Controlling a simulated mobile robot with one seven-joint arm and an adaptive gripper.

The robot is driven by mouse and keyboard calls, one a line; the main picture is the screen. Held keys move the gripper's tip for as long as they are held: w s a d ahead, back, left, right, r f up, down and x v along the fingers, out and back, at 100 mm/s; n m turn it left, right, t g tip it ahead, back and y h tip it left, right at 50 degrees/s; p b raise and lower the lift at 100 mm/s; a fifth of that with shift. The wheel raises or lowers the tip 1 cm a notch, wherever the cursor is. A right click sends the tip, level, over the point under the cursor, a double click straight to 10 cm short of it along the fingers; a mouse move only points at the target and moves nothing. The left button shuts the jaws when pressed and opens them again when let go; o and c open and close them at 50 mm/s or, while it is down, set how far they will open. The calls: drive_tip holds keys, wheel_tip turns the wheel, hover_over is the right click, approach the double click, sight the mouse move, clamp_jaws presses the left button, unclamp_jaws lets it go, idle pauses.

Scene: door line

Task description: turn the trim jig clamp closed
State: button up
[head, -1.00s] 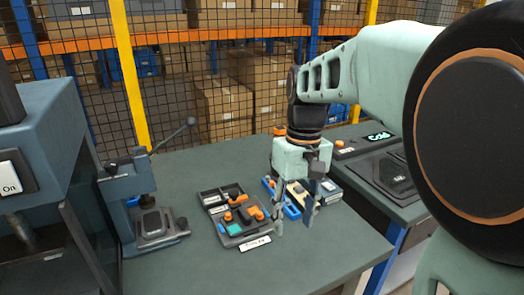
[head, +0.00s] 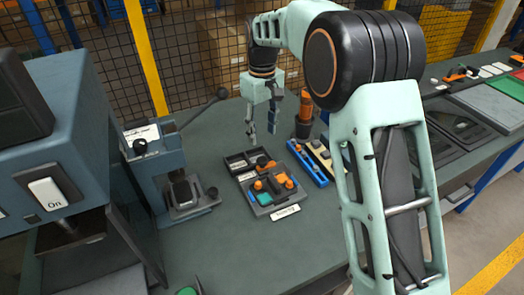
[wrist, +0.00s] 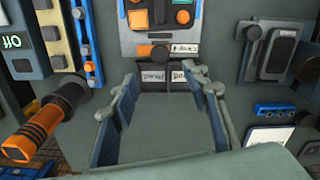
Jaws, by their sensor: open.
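The trim jig (head: 262,203) is a dark grey plate on the bench, with a white label at its front edge too small to read surely. Orange knobs and an orange bar (head: 280,180) sit on it, with a teal piece at its left. I cannot tell which orange part is the clamp or how far it is turned. The jig also shows at the top of the wrist view (wrist: 128,44), partly cut off. My gripper (head: 262,132) is open and empty, pointing down above the bench behind the jig. Its two spread fingers show in the wrist view (wrist: 163,82).
A two-bin dark tray (head: 238,160) adjoins the jig's back. A blue rail (head: 308,165) and an orange-black tool (head: 303,122) stand right of it. A lever press (head: 160,165) and a machine with an On switch (head: 48,195) stand left.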

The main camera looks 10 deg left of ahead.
sight(262, 159)
wheel_tip(262, 159, down, 10)
drive_tip(key=shift+r, duration=0.1)
idle(0.4)
drive_tip(key=c, duration=1.2)
